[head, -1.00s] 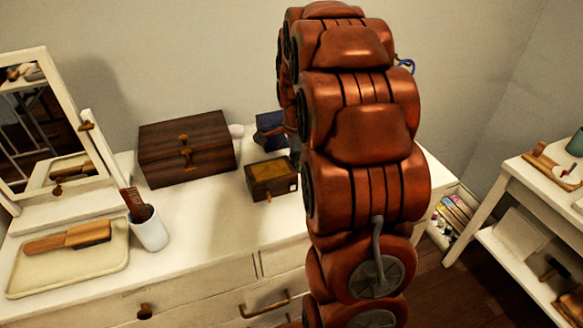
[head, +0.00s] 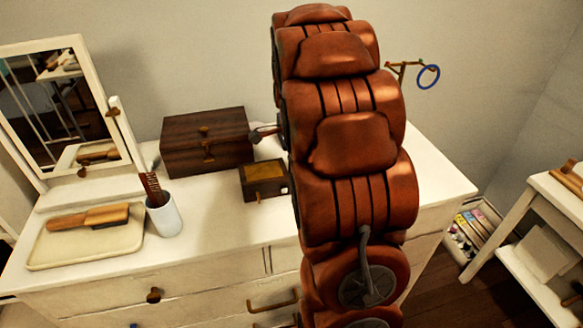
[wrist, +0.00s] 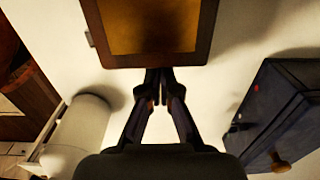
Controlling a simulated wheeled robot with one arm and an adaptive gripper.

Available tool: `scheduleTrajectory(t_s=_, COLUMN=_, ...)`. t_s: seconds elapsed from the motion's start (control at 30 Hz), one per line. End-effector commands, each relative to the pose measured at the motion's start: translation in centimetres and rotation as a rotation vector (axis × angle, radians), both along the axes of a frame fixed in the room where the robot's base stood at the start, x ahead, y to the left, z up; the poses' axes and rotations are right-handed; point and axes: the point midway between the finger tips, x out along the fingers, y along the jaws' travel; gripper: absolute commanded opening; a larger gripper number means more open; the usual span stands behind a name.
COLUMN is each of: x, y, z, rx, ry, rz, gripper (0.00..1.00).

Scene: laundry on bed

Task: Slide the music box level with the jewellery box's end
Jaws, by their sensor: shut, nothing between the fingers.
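The music box (head: 263,178), small and dark with a gold-coloured top panel, lies on the white dresser in front of the jewellery box's right end. In the head view its left part overlaps that end and its right part sticks out past it. It also fills the top of the wrist view (wrist: 150,25). The jewellery box (head: 207,145) is larger, dark brown and closed. My gripper (wrist: 160,76) is shut and empty, fingertips at the music box's near edge in the wrist view, touching or nearly so. In the head view my arm hides the gripper.
A dark blue box (wrist: 285,115) stands to the right of my gripper in the wrist view. A white cup (head: 164,217) with a comb, a tray (head: 85,250) with a brush, and a mirror (head: 65,115) occupy the dresser's left. Bare top lies in front of the music box.

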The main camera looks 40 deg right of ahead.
Motion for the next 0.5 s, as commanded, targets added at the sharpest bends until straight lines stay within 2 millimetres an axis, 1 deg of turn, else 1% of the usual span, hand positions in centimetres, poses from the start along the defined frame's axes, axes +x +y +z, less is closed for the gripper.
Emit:
scheduleTrajectory(t_s=0.17, x=-0.7, y=-2.4, z=0.0, rx=-0.001, ry=-0.002, rz=0.002, gripper=0.0)
scheduleTrajectory(t_s=0.2, x=-0.7, y=-2.8, z=0.3, rx=-0.003, ry=-0.003, rz=0.004, gripper=0.0)
scheduleTrajectory(t_s=0.4, x=-0.6, y=-2.6, z=4.1, rx=-0.004, ry=-0.006, rz=0.006, gripper=0.0)
scheduleTrajectory(t_s=0.5, x=-0.6, y=-2.6, z=5.7, rx=-0.003, ry=-0.004, rz=0.006, gripper=0.0)
